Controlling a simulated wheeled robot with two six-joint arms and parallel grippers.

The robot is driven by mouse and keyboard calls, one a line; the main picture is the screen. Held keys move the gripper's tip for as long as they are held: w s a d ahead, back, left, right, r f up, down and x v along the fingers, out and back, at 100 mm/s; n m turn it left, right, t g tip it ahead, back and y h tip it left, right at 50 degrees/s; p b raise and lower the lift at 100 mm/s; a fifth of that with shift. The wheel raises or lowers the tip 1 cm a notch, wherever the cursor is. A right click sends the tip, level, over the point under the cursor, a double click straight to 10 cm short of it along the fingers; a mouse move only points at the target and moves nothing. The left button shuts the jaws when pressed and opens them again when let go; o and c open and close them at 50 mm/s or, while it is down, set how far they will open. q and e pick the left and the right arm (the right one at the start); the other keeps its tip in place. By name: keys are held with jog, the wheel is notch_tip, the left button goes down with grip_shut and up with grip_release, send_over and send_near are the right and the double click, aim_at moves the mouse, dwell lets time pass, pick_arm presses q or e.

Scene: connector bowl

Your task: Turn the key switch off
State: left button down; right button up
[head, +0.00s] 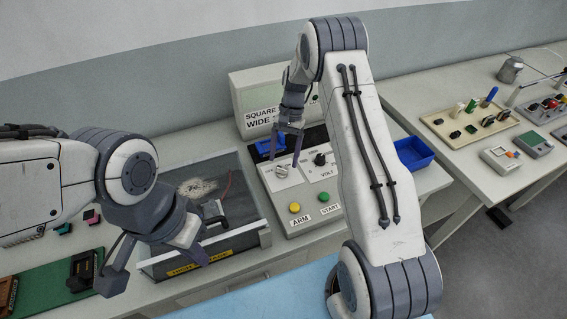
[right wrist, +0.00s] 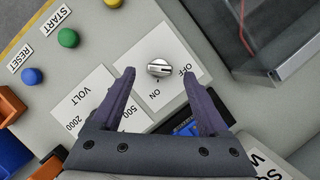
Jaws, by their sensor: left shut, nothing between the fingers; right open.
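The key switch (right wrist: 159,68) is a small silver knob on a white plate with OFF and ON labels. In the right wrist view its grip lies roughly crosswise; I cannot tell surely which label it points at. In the head view the switch (head: 282,171) is on the grey control panel. My right gripper (head: 288,160) is open above it. In the right wrist view the knob shows between and just beyond the right fingertips (right wrist: 158,72), with nothing held. My left gripper (head: 200,258) is shut and empty, over the front edge of the clear-lidded box.
The panel (head: 325,205) also carries a black VOLT knob (head: 319,158), a yellow ARM button (head: 294,208) and a green START button (head: 324,195). A transparent-topped box (head: 258,238) stands left of it. A blue bin (head: 414,154) is to the right.

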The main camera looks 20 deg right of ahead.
jog(key=b+v, duration=0.1)
jog(key=v, duration=0.7)
jog(key=shift+b, duration=0.3)
jog(key=shift+f, duration=0.1)
